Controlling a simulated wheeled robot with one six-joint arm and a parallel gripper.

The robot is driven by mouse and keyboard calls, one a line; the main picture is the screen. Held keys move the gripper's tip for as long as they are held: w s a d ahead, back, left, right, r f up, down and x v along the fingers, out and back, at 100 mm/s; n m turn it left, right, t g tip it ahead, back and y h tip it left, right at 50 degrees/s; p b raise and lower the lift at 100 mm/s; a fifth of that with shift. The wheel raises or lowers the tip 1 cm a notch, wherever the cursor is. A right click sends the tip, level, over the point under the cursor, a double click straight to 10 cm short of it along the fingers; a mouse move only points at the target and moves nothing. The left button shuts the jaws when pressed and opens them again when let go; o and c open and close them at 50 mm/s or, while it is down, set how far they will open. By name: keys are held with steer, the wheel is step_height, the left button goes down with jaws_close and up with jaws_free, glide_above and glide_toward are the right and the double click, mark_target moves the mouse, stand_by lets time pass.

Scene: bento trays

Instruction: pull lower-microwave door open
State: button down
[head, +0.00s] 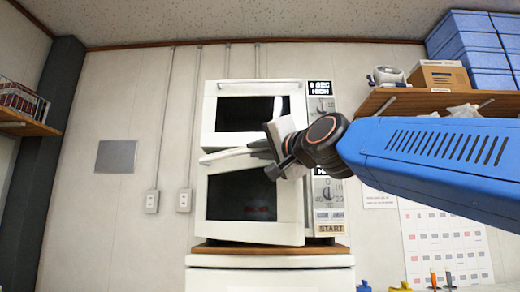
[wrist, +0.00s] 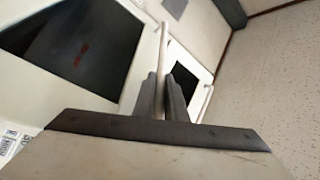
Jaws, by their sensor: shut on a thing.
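The lower microwave (head: 215,232) is white with a dark-windowed door (head: 242,196). Its pale bar handle (head: 228,155) runs across the top of the door. My gripper (head: 272,160) is at the right part of this handle. In the wrist view, the handle (wrist: 161,50) shows as a thin pale bar between the two dark fingers of my gripper (wrist: 161,95), which are shut on it. The door looks skewed against the upper microwave; I cannot tell how far it stands open. My gripper hides part of the handle and of the control panel.
An upper microwave (head: 210,120) is stacked directly above. Both stand over a white cabinet (head: 270,275) with a wooden top (head: 270,248). A wooden shelf (head: 440,100) with blue boxes (head: 470,45) is at the upper right.

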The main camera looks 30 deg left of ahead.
stand_by(0.4)
steer(key=c, duration=2.1)
jaws_free()
steer(key=v, duration=1.7)
steer(key=shift+s+d+f, duration=0.1)
steer(key=shift+d+f, duration=0.05)
